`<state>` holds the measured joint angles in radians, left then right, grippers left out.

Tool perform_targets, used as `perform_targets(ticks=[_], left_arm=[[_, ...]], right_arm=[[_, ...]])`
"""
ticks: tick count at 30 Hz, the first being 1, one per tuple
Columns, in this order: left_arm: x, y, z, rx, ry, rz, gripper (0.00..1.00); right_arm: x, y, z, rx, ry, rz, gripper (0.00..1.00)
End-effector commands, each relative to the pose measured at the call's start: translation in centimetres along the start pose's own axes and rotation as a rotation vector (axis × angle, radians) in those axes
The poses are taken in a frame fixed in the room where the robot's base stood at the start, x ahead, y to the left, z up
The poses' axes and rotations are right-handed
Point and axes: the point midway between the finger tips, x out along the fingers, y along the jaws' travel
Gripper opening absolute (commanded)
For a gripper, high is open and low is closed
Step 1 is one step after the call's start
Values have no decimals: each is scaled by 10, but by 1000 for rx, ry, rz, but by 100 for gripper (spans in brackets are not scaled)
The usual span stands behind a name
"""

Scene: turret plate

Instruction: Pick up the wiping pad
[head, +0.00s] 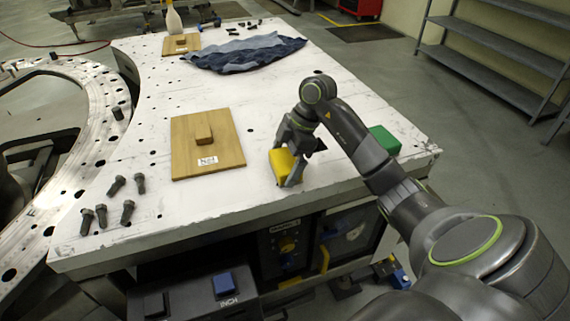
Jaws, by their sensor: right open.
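A yellow block (281,165), probably the wiping pad, sits on the white table near its front edge. My right gripper (289,162) is low over it, pointing down, with its fingers around or beside the yellow block. The gripper is open. One finger is in front of the block's right side and hides part of it; I cannot tell if the fingers touch it. A green block (384,139) lies on the table to the right, partly behind my right forearm. My left gripper is not in view.
A wooden board (225,165) with a small block and label lies left of the gripper. Several dark bolts (128,208) are at the table's front left. A blue cloth (245,52), another wooden board (180,46) and a bottle (173,20) are at the back. The table's middle (270,95) is clear.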

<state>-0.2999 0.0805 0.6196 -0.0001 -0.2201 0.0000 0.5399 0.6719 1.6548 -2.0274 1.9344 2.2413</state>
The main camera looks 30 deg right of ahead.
Motion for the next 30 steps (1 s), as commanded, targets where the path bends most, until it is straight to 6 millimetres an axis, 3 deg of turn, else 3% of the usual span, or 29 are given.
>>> perform_targets(ticks=[3, 11, 23, 30], left_arm=[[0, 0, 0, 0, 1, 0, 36], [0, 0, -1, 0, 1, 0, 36], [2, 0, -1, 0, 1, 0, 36], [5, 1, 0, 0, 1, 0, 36]], right_arm=[[0, 0, 0, 0, 0, 0, 100], [0, 0, 0, 0, 0, 0, 67], [-9, 1, -3, -1, -1, 3, 67], [-48, 1, -19, -2, -1, 7, 67]])
